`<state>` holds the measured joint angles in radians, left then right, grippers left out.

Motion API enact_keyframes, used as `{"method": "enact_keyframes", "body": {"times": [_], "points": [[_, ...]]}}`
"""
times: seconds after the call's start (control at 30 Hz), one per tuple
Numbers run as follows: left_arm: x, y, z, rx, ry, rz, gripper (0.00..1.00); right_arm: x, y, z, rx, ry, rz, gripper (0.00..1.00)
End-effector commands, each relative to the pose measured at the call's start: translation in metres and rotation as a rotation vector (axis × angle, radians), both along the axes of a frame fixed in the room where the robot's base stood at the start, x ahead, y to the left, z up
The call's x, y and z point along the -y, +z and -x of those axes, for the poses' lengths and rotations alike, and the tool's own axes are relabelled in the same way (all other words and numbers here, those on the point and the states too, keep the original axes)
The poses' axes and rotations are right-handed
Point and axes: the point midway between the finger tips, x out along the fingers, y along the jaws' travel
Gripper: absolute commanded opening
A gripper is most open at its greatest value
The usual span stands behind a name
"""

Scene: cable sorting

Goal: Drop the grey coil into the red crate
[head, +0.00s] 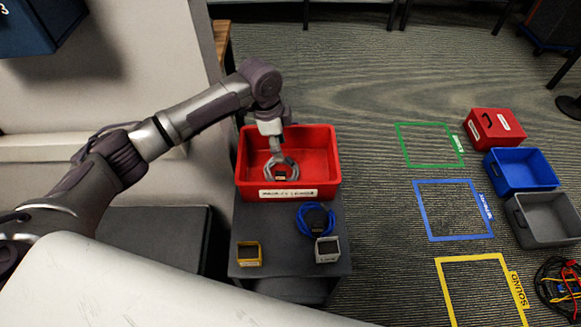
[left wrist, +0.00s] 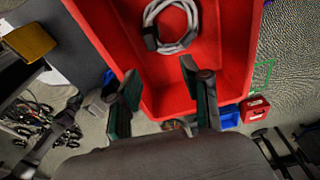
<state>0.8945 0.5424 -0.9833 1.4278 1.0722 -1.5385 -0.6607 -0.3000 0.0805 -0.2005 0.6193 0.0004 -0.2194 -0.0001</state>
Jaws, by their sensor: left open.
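The red crate (head: 326,165) stands on a dark grey stand, with a white label on its front wall. The grey coil (head: 293,168), with a dark plug, is inside the crate. In the left wrist view the coil (left wrist: 151,20) shows as a loop against the red crate (left wrist: 235,40), apart from my fingers. My left gripper (head: 271,142) is over the crate, just above the coil in the head view. In the left wrist view its two fingers (left wrist: 160,72) are spread with nothing between them. My right gripper is not in view.
A blue coil (head: 302,218), a small yellow box (head: 249,260) and a small grey box (head: 327,258) are on the stand (head: 288,232). On the floor at right are taped outlines, a red case (head: 482,130), a blue bin (head: 525,182), a grey bin (head: 550,230) and tangled cables (head: 560,285).

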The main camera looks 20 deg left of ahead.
Motion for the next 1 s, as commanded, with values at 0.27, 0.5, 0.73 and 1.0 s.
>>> {"method": "enact_keyframes", "body": {"times": [0.27,0.5,0.73,1.0], "points": [[-0.009,0.061,0.001,0.005,0.0,0.002,0.47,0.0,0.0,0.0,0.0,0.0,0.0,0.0],[-0.014,0.093,0.003,0.001,0.0,0.002,0.47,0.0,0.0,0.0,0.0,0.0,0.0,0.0],[-0.015,0.099,0.003,0.0,0.0,0.001,0.47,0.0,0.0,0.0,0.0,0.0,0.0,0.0],[-0.014,0.099,0.003,0.0,0.0,0.001,0.47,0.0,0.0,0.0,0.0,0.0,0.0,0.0]]}}
